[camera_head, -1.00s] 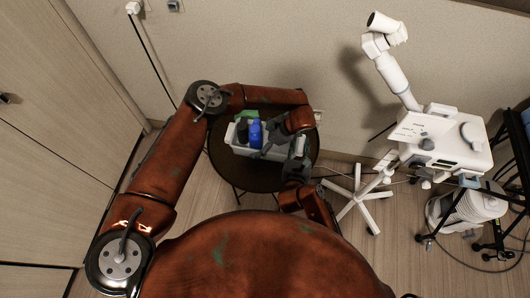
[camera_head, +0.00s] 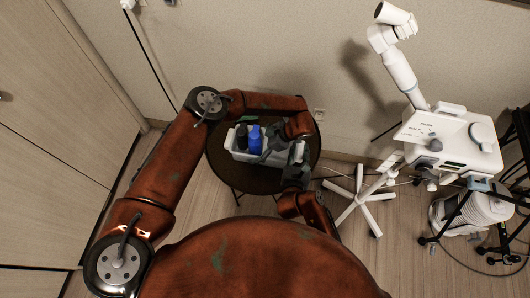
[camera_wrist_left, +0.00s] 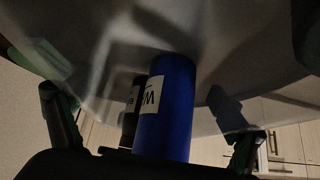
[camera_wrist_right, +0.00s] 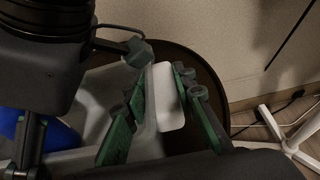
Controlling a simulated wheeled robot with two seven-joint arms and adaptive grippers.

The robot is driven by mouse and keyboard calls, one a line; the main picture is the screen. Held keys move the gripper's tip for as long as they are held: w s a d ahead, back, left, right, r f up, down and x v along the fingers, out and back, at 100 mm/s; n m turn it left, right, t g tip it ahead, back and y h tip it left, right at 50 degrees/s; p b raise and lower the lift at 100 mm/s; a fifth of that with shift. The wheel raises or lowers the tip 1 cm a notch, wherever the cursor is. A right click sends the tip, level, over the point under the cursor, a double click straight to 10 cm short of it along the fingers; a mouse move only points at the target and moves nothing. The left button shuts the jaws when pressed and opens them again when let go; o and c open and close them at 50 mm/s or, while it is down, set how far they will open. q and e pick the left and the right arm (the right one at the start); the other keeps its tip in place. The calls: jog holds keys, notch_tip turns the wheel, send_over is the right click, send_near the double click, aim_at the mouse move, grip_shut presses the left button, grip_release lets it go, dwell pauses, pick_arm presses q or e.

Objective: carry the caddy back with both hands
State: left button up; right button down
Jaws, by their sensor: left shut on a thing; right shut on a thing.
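The white caddy (camera_head: 241,155) is over the round dark table (camera_head: 227,172); whether it touches the tabletop I cannot tell. It holds a blue bottle (camera_head: 254,139) and a dark bottle (camera_head: 242,137); both also show in the left wrist view, the blue one (camera_wrist_left: 168,108) nearer. My right gripper (camera_head: 297,160) is shut on the caddy's right end; in the right wrist view its green-padded fingers flank a white wall (camera_wrist_right: 167,98). My left gripper (camera_head: 272,146) reaches down over the caddy beside the blue bottle. Its fingers are far apart on the caddy; their contact is hidden.
A white machine on a wheeled stand (camera_head: 446,138) is to the right, its white foot (camera_head: 361,198) near the table. A wall (camera_head: 260,50) is close behind the table, with an outlet (camera_head: 319,114). Wooden cabinets (camera_head: 50,120) stand at left.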

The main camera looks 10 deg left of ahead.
aim_at(277, 160)
pick_arm(q)
jog(key=shift+s+f+b, duration=0.15)
jog(key=shift+f+b, duration=0.25)
jog(key=shift+f, duration=0.4)
pick_arm(e)
jog(key=shift+w+f, duration=0.1)
jog(key=shift+f, duration=0.55)
pick_arm(q)
jog(key=o, duration=1.5)
pick_arm(e)
jog(key=c, duration=2)
grip_release()
pick_arm(q)
jog(key=shift+o, duration=1.2)
jog(key=shift+r, duration=0.1)
pick_arm(e)
jog(key=o, duration=0.4)
jog(key=shift+s, duration=0.2)
pick_arm(q)
jog(key=v, duration=1.2)
pick_arm(e)
jog(key=v, duration=1.1)
jog(key=shift+s, duration=0.4)
jog(key=shift+r, duration=0.1)
